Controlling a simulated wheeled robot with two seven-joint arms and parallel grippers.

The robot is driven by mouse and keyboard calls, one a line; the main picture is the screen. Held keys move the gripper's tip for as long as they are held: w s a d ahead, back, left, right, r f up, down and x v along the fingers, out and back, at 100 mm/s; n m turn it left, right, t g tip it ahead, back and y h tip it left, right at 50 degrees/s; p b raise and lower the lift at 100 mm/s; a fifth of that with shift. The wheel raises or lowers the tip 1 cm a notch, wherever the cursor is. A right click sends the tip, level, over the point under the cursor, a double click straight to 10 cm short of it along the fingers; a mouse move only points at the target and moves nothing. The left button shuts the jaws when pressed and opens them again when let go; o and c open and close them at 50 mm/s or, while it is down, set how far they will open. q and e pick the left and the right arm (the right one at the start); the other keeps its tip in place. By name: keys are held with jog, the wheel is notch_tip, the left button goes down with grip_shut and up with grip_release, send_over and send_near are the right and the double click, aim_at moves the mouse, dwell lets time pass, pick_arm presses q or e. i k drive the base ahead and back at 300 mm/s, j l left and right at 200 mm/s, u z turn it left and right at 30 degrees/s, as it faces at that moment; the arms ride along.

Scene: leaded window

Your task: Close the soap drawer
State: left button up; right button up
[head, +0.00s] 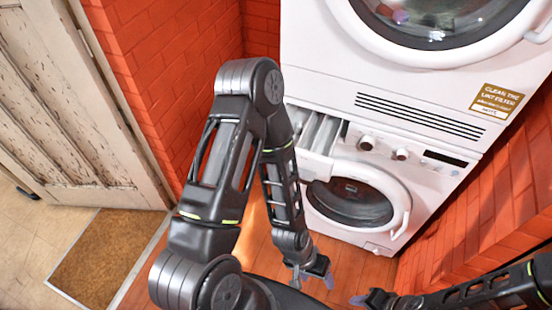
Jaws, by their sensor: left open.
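The soap drawer (317,163) is at the upper left of the white lower washing machine (425,185). It is pulled out, and its inner compartments show from above. My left arm passes in front of its left side and hides part of it. My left gripper (312,280) is open and empty, low in front of the machine, below the drawer and apart from it. My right gripper (361,299) is at the bottom edge, right of the left one. Its jaw state is unclear.
A second white machine (310,60) is stacked above. Red brick walls (165,60) close in on both sides. A wooden door (65,110) and brown mat (105,255) are left.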

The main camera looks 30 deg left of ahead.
aim_at(316, 146)
jog(key=i+j+u, duration=0.1)
jog(key=u, duration=0.8)
jog(key=j, duration=0.1)
